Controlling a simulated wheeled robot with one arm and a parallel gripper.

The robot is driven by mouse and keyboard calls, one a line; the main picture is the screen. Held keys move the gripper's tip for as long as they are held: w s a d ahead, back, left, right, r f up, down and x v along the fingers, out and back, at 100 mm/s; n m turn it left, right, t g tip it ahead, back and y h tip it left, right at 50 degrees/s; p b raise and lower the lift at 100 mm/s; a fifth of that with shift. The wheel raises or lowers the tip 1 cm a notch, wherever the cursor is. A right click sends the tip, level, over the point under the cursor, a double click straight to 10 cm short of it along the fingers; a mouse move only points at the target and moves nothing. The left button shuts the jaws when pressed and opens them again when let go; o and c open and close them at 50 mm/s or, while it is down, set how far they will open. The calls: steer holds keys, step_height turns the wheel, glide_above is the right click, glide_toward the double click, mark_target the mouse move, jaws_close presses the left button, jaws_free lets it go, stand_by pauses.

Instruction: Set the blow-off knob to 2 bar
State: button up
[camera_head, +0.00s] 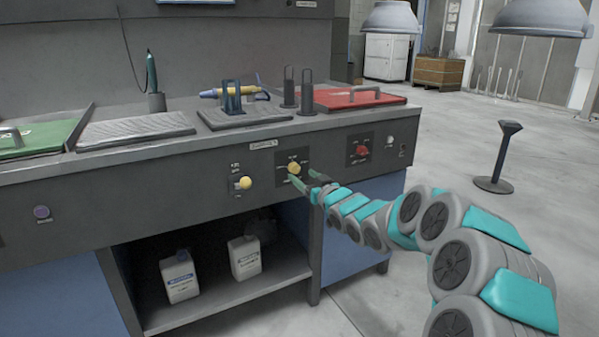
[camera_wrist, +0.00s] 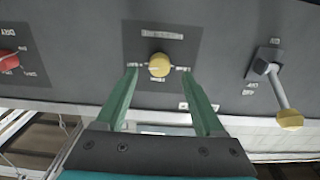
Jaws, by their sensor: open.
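A round yellow knob (camera_head: 294,168) sits on a dark plate in the middle of the bench's front panel. Its plate lettering is too small to read, so I cannot confirm that it is the blow-off knob or read its setting. The yellow knob also shows in the wrist view (camera_wrist: 159,65), with a pale mark on its face. My gripper (camera_head: 302,176) is open in front of it. In the wrist view the two green fingers (camera_wrist: 160,74) point at the knob, one tip on each side, with gaps visible between tips and knob.
A red knob (camera_head: 361,151) is right of the yellow knob. A yellow-tipped lever (camera_head: 245,183) is on its left; in the wrist view these sides are swapped. The bench top (camera_head: 60,168) overhangs the panel. Two white jugs stand on the shelf (camera_head: 215,295) below.

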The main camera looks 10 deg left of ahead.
mark_target(296, 170)
steer(key=shift+x, duration=2)
steer(key=shift+c, duration=0.3)
jaws_close()
